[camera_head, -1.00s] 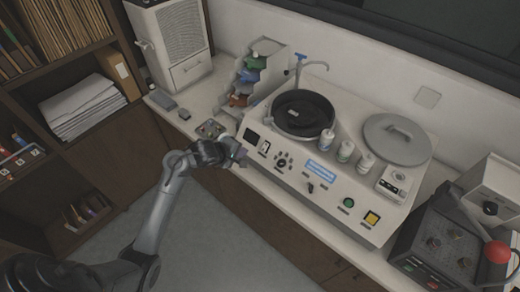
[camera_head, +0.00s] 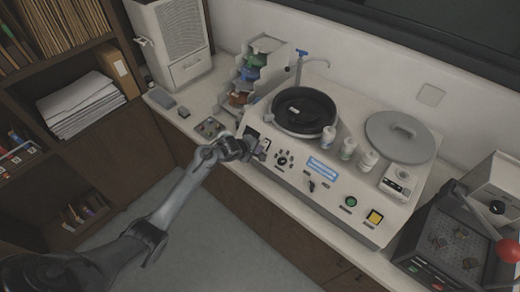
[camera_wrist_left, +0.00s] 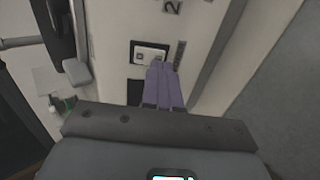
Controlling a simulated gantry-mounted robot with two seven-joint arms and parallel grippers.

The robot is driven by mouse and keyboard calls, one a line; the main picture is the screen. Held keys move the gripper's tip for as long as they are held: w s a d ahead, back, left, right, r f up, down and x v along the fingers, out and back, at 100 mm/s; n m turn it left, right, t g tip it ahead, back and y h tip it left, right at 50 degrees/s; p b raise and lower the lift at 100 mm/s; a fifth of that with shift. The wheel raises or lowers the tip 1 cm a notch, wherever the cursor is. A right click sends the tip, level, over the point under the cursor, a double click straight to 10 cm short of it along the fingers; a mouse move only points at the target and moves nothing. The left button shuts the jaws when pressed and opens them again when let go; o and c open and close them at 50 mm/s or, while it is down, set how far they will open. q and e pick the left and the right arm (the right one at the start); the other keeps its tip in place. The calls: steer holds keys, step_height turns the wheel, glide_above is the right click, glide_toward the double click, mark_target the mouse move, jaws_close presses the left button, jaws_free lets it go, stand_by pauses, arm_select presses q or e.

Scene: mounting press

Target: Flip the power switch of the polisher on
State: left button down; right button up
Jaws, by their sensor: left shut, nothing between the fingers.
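The polisher (camera_head: 335,208) is a long white machine on the bench, with a black bowl (camera_head: 303,108) and a sloped front panel. Its power switch appears to be the white rocker in a black frame (camera_wrist_left: 150,53) in the wrist view; in the head view it is partly covered by my gripper. My left gripper (camera_head: 261,153) is shut and empty at the left end of the panel. In the wrist view its purple fingers (camera_wrist_left: 158,68) reach the switch's lower right edge. I cannot tell whether they touch it. My right gripper is in neither view.
A green button (camera_head: 351,202), a yellow switch (camera_head: 375,216) and a black knob cluster (camera_head: 284,159) sit on the same panel. Bottles (camera_head: 347,149) and a grey lid (camera_head: 398,137) are on top. The mounting press (camera_head: 445,245) stands at right. The floor in front is clear.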

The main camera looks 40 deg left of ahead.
arm_select(q)
steer(key=shift+x, duration=1.05)
steer(key=shift+w+d+f, duration=0.1)
steer(key=shift+f, duration=0.1)
steer(key=shift+r, duration=0.1)
steer(key=shift+r+p, duration=0.8)
steer(key=shift+p, duration=0.35)
